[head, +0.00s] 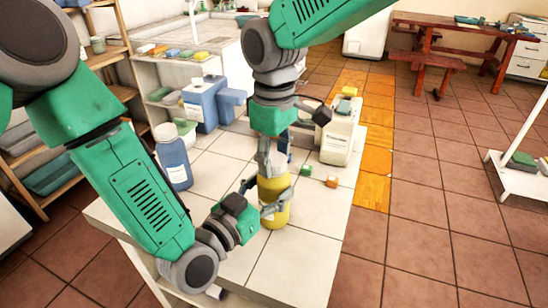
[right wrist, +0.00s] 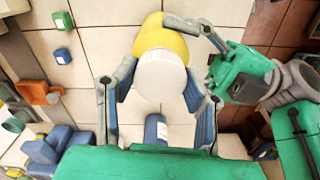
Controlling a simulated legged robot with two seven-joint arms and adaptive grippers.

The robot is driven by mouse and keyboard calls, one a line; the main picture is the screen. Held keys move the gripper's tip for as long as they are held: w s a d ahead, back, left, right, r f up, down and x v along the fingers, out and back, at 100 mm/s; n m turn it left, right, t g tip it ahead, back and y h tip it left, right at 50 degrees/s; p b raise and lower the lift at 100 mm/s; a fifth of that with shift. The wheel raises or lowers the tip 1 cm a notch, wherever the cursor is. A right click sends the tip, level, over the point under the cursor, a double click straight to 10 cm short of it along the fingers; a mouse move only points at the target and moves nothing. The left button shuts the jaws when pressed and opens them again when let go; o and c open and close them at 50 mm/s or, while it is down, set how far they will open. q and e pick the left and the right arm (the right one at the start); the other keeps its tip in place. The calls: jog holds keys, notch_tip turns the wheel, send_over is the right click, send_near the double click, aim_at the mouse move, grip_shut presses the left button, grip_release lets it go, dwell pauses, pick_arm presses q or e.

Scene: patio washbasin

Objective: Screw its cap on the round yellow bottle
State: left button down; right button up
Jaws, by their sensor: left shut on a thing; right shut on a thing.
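The round yellow bottle (head: 274,207) stands upright on the white tiled table; it also shows in the right wrist view (right wrist: 163,38). My left gripper (head: 264,203) is shut around its body from the left side. The white cap (right wrist: 161,76) is over the bottle's top, and my right gripper (right wrist: 158,88) is shut on it from above, one finger on each side. In the head view the right gripper's fingers partly hide the cap. The neck and thread are hidden, so I cannot tell how tightly the cap sits.
A blue bottle (head: 173,160) stands left of the yellow one, and a blue jug (head: 202,106) behind it. A white container (head: 338,140) stands at the back right. A green cube (head: 306,170) and an orange block (head: 331,182) lie right of the bottle. The front tabletop is clear.

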jog(key=shift+a+r+m, duration=0.1)
jog(key=shift+m, duration=0.6)
jog(key=o, duration=1.3)
jog(key=shift+r, duration=2.2)
jog(key=shift+c, duration=0.4)
